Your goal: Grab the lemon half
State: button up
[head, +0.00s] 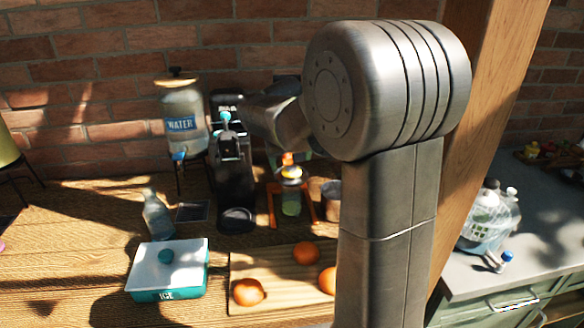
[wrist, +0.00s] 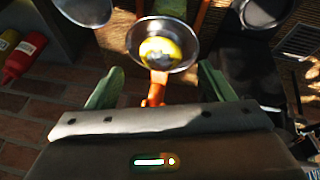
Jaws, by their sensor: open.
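The lemon half (wrist: 160,50) is yellow and sits in a small metal bowl (wrist: 187,42) in the wrist view. In the head view the lemon half (head: 291,171) shows as a small yellow patch above a glass jar (head: 291,204) between orange legs (head: 272,206). My gripper (wrist: 160,70) is open, with its green fingers spread left and right on the near side of the bowl. Nothing is held between them. An orange handle-like part (wrist: 156,86) lies between the fingers, near the bowl. My arm hides most of the gripper in the head view.
A black machine (head: 233,170) and a water dispenser (head: 182,118) stand left of the jar. A metal cup (head: 331,198) is close on its right. In front are a cutting board (head: 275,282) with several oranges and an ice box (head: 168,270). A brick wall is behind.

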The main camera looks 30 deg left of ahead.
aim_at(291, 165)
jog(key=x, duration=0.3)
jog(key=shift+f, duration=0.15)
jog(key=c, duration=1.1)
jog(key=shift+c, duration=0.2)
